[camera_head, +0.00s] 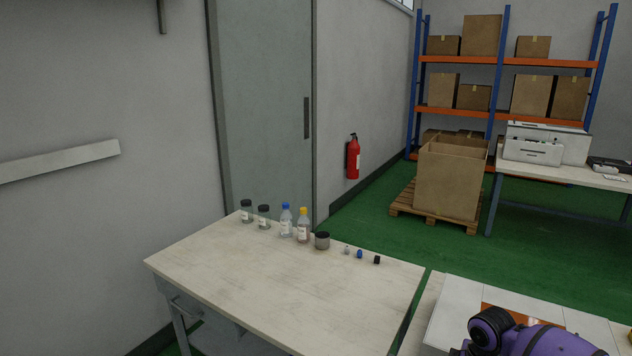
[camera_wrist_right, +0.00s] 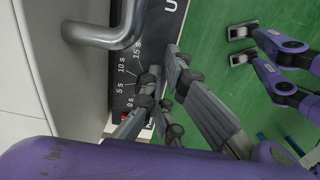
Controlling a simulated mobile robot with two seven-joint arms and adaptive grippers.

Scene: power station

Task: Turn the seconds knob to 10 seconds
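In the right wrist view, a dark panel (camera_wrist_right: 128,88) carries a scale marked 0 s, 5 s, 10 s and 15 s. A dark round part beside the scale (camera_wrist_right: 149,78) seems to be the seconds knob. Its pointer is hidden, so its setting cannot be read. My right gripper (camera_wrist_right: 157,80) has its grey fingers at this knob, overlapping it in the picture. Whether they touch or clamp it is unclear. My left gripper (camera_wrist_right: 240,44) is at the upper right of that view, above the green floor, empty with its fingertips apart. The head view shows neither gripper nor the panel.
A grey bar handle (camera_wrist_right: 113,36) juts out close to the scale. In the head view, a table (camera_head: 270,285) holds bottles (camera_head: 287,222), jars and small caps along its back edge. Another bench (camera_head: 460,300) is at lower right, partly behind my purple arm. Shelving stands far back.

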